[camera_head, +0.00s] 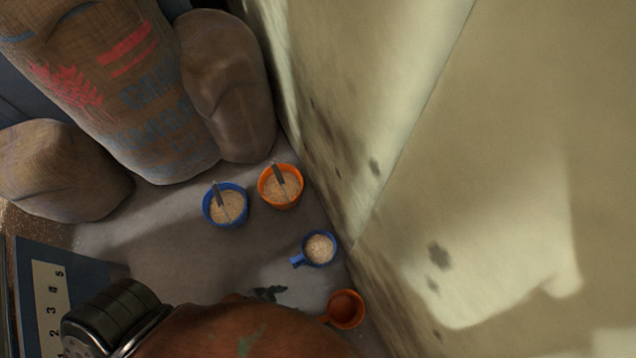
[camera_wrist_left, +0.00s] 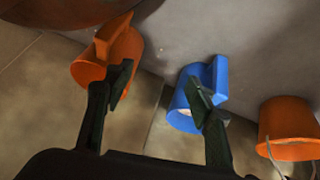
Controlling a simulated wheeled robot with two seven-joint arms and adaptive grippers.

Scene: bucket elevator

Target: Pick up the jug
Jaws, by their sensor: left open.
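Two small handled jugs stand on the floor near the wall. The blue jug (camera_head: 319,249) holds pale grain, and its handle points left in the head view. The orange jug (camera_head: 346,309) looks empty and stands below it. In the left wrist view the orange jug (camera_wrist_left: 92,68) is at the left and the blue jug (camera_wrist_left: 181,102) is near the middle. My left gripper (camera_wrist_left: 165,82) is open and empty. Its left finger overlaps the orange jug's handle and its right finger overlaps the blue jug's handle; contact cannot be told.
A blue bucket (camera_head: 227,207) and an orange bucket (camera_head: 281,187), both with grain and a scoop-like tool, stand farther back. Printed sacks (camera_head: 130,90) are at upper left. A pale wall (camera_head: 480,150) closes the right. A large reddish-brown rounded shape (camera_head: 240,332) hides the bottom middle.

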